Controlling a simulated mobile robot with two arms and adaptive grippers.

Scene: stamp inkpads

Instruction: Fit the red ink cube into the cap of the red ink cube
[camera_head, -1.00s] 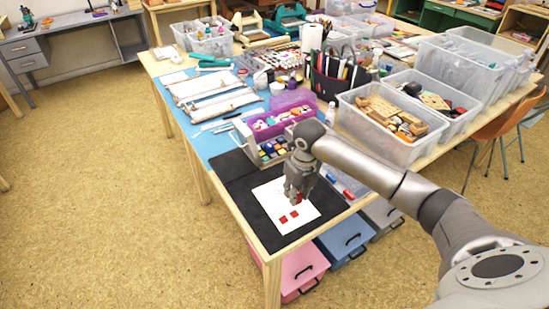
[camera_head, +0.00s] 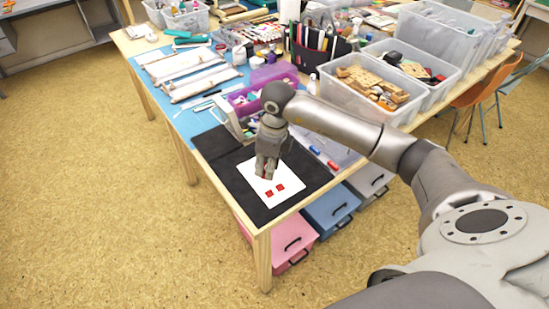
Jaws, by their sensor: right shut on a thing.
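My right gripper (camera_head: 267,173) is low over the white sheet (camera_head: 290,200) on the black mat (camera_head: 240,190), near its upper left part. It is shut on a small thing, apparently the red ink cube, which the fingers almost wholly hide. Two red square marks (camera_head: 269,193) show on the sheet just below and right of the fingertips. I cannot pick out the cap of the red ink cube; the arm and gripper cover part of the row of ink cubes behind. My left gripper is not in view.
A purple box (camera_head: 243,109) stands behind the gripper. Markers (camera_head: 316,150) lie to the right, and a clear bin of wooden blocks (camera_head: 405,115) stands farther right. White rolls (camera_head: 195,78) lie on the blue mat (camera_head: 195,118). The front of the black mat is clear.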

